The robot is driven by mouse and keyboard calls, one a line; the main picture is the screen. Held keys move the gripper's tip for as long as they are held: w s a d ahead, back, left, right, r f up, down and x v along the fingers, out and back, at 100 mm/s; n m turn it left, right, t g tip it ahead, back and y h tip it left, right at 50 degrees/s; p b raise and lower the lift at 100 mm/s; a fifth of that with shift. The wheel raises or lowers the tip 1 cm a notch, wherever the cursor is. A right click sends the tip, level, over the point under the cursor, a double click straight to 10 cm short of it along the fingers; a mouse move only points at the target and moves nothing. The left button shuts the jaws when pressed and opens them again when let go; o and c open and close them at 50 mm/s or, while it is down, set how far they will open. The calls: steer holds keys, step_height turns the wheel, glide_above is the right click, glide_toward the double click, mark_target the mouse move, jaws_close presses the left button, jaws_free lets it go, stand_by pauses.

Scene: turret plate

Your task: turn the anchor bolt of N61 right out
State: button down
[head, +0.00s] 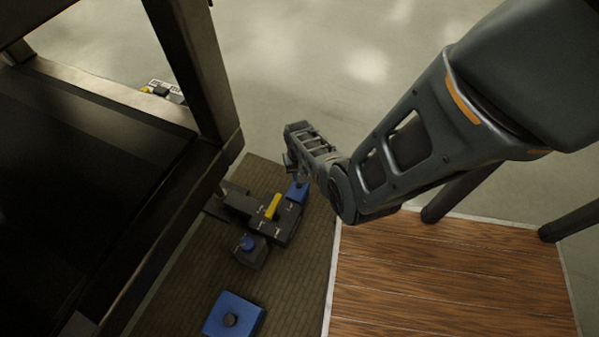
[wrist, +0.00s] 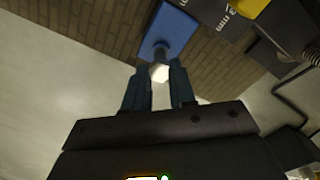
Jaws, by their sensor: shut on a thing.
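My gripper (wrist: 160,90) points down at a blue block (wrist: 175,30) in the wrist view. Its two dark fingers are shut on a bolt with a pale head (wrist: 159,73), and the bolt's darker shank runs toward the blue block. I cannot tell how far the bolt stands out of the block. In the head view my gripper (head: 297,168) is just above the blue block (head: 297,192), at the right end of a dark plate (head: 236,201); the bolt is too small to make out there. No N61 label is readable.
A yellow piece (head: 272,206) sits on the dark plate. A dark block with a blue knob (head: 248,242) and a blue square plate (head: 240,328) with a round knob lie nearer. A dark frame post (head: 195,65) stands left; a wooden deck (head: 450,280) lies right.

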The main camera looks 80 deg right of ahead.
steer(key=shift+r+p, duration=2.9)
steer(key=shift+r, duration=0.4)
